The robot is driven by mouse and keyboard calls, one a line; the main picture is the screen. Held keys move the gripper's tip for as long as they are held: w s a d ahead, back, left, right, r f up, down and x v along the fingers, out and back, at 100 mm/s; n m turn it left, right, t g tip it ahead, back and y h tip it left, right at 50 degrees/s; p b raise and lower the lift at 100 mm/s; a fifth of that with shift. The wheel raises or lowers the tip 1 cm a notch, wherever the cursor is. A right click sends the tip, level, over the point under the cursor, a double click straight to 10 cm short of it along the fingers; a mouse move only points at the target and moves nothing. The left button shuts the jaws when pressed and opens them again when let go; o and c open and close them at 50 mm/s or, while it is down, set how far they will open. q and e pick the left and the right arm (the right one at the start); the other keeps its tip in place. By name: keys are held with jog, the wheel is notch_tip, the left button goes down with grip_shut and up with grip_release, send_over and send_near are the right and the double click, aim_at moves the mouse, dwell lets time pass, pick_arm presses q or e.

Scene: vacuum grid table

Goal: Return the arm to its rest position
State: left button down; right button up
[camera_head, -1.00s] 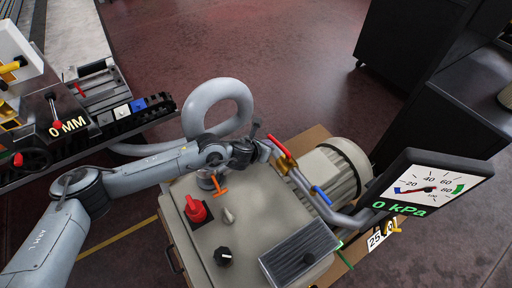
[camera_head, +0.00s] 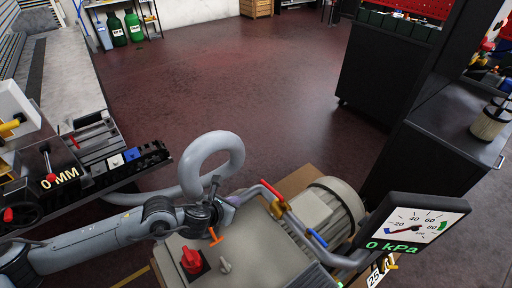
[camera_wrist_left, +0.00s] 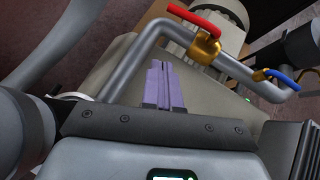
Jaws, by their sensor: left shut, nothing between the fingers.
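My left arm comes in from the left in the head view, and its gripper (camera_head: 231,203) is over the grey pump cabinet, near the pipe with the red-handled valve (camera_head: 272,196). In the left wrist view the two purple fingers (camera_wrist_left: 163,86) are pressed together with nothing between them. The red valve handle (camera_wrist_left: 194,22) and the blue handle (camera_wrist_left: 275,80) lie beyond the fingertips there, apart from them. My right gripper is in neither view.
The cabinet carries a red knob (camera_head: 191,260) and an orange handle (camera_head: 215,237). A grey hose (camera_head: 212,148) loops behind the arm. A gauge (camera_head: 413,229) reading 0 kPa stands at right. The machine table (camera_head: 112,160) is at left. Open floor lies behind.

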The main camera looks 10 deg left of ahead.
pick_arm(q)
jog(key=s+d+r+n+h+p, duration=0.1)
jog(key=s+d+r+n+p, duration=0.2)
jog(key=s+d+n, duration=0.4)
jog(key=s+d+r+n+p, duration=0.3)
jog(key=s+d+n, duration=0.2)
jog(key=n, duration=0.4)
jog(key=s+a+f+n+g+y+p, duration=0.1)
jog(key=s+a+n+g+y+p, duration=0.15)
jog(key=s+a+n, duration=0.75)
jog(key=s+a+f+n+g+y+p, duration=0.2)
jog(key=s+a+n+g+p, duration=0.15)
jog(key=s+a+n, duration=0.6)
notch_tip(320, 180, up, 38)
jog(key=d+n+p, duration=0.1)
jog(key=n+p, duration=0.1)
jog(key=p, duration=3.4)
jog(key=shift+w+d+p, duration=0.2)
jog(key=shift+p, duration=0.2)
jog(key=shift+n, duration=0.25)
